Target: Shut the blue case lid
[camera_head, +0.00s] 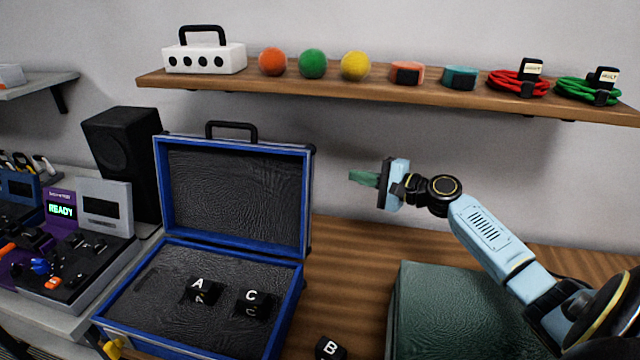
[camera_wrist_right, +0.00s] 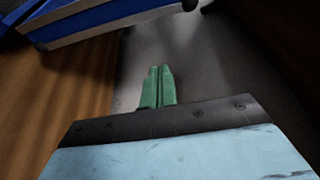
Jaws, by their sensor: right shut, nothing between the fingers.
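The blue case (camera_head: 183,335) stands open on the wooden table, with a dark lining. Its lid (camera_head: 309,190) is raised upright at the back, with a black handle (camera_head: 231,126) on top. Black blocks marked A (camera_head: 202,291) and C (camera_head: 257,302) lie inside the case. My right gripper (camera_head: 354,177) is shut and empty, in the air to the right of the lid and apart from it. In the right wrist view its green fingers (camera_wrist_right: 157,86) are together, and a blue and silver edge of the case (camera_wrist_right: 110,22) shows beyond. My left gripper is not in view.
A block marked B (camera_head: 330,348) lies on the table right of the case. A dark green box (camera_head: 450,310) sits under my right arm. A black speaker (camera_head: 122,160) stands close to the lid's left. A loaded wooden shelf (camera_head: 330,90) hangs above.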

